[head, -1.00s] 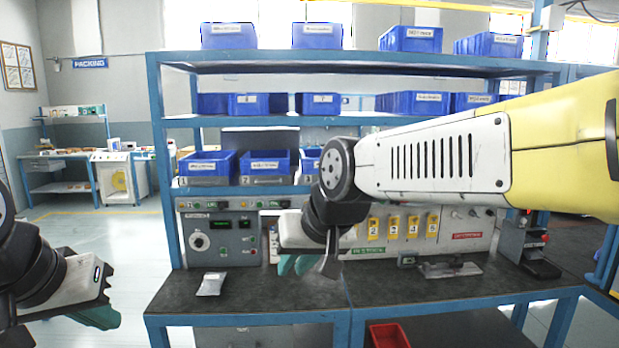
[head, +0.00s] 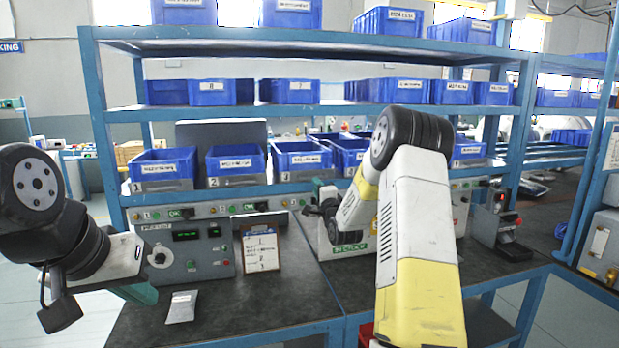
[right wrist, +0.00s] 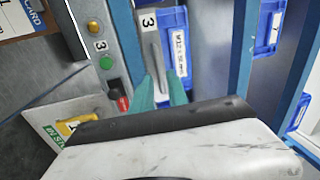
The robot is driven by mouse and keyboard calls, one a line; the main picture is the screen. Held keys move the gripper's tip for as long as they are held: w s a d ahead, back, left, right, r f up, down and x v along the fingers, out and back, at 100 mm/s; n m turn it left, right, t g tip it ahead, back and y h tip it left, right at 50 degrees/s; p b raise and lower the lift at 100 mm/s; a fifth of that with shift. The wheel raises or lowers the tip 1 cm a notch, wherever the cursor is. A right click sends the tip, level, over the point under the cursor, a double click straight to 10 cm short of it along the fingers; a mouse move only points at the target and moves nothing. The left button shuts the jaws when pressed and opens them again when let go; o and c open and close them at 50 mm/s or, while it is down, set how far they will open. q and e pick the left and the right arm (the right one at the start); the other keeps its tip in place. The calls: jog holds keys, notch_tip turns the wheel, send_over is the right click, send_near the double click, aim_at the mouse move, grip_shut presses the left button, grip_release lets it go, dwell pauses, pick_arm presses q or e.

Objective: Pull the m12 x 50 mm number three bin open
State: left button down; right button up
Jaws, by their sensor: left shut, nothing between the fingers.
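The number three bin (head: 299,157) is a blue bin on a grey base on the bench's lower shelf, third from the left. In the right wrist view the bin (right wrist: 177,42) shows its "3" mark, "M12 x 50 mm" label and a pale grey handle bar (right wrist: 154,52). My right gripper (right wrist: 162,82) points at this front with teal fingers apart, the lower end of the bar near their gap. I cannot tell whether they touch it. In the head view my right arm hides its fingers.
Bins one (head: 163,165) and two (head: 235,160) stand left of bin three; more bins stand right. Below are a control panel (head: 185,250), a clipboard (head: 261,248) and a small packet (head: 182,307) on the dark worktop (head: 260,305).

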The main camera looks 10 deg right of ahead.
aim_at(301, 161)
jog(key=shift+m, duration=0.4)
jog(key=w, duration=0.5)
jog(key=w+r, duration=0.1)
jog(key=w, duration=0.2)
jog(key=shift+d, duration=0.3)
grip_shut()
dwell(0.8)
